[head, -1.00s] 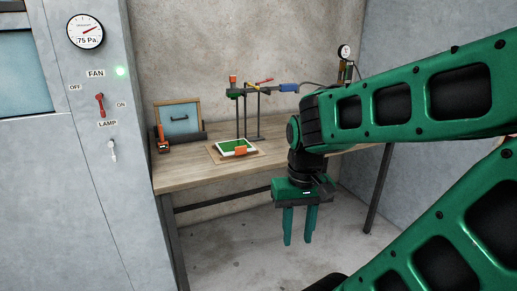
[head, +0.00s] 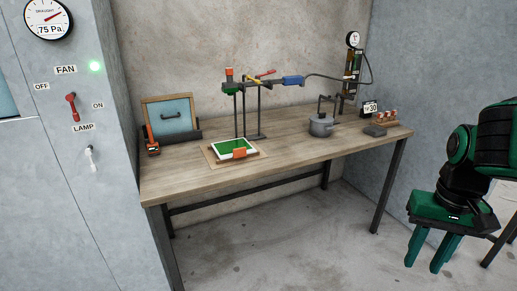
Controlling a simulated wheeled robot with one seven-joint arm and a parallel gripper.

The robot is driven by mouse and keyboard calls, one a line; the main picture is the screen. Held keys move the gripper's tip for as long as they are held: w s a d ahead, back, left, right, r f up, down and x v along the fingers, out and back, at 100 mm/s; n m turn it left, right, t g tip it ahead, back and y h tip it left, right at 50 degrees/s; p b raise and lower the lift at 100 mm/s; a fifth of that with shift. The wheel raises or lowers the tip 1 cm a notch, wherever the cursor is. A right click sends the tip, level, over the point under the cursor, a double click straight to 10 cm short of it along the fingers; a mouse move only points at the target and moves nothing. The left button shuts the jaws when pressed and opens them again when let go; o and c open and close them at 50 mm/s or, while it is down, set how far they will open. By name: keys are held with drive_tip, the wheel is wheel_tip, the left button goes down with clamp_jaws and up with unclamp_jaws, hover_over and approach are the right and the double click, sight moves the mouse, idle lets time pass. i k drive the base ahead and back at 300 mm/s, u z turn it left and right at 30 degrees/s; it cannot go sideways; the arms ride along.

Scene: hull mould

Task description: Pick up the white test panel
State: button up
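The white test panel (head: 217,156) appears to be the white-edged piece with a green top, lying flat on a brown board (head: 210,160) on the wooden table (head: 285,160). My gripper (head: 423,262) hangs at the right of the view, fingers down, beyond the table's front right corner and well away from the panel. Its two green fingers are apart with nothing between them.
A stand with clamps (head: 243,110) rises just behind the panel. A grey pot (head: 321,127) and a 30 display (head: 369,109) stand to the right. A blue framed panel (head: 174,119) leans at the back left. A grey cabinet (head: 75,210) borders the left.

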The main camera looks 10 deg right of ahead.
sight(233, 145)
drive_tip(key=z, duration=0.1)
drive_tip(key=i, duration=1)
drive_tip(key=u, duration=0.05)
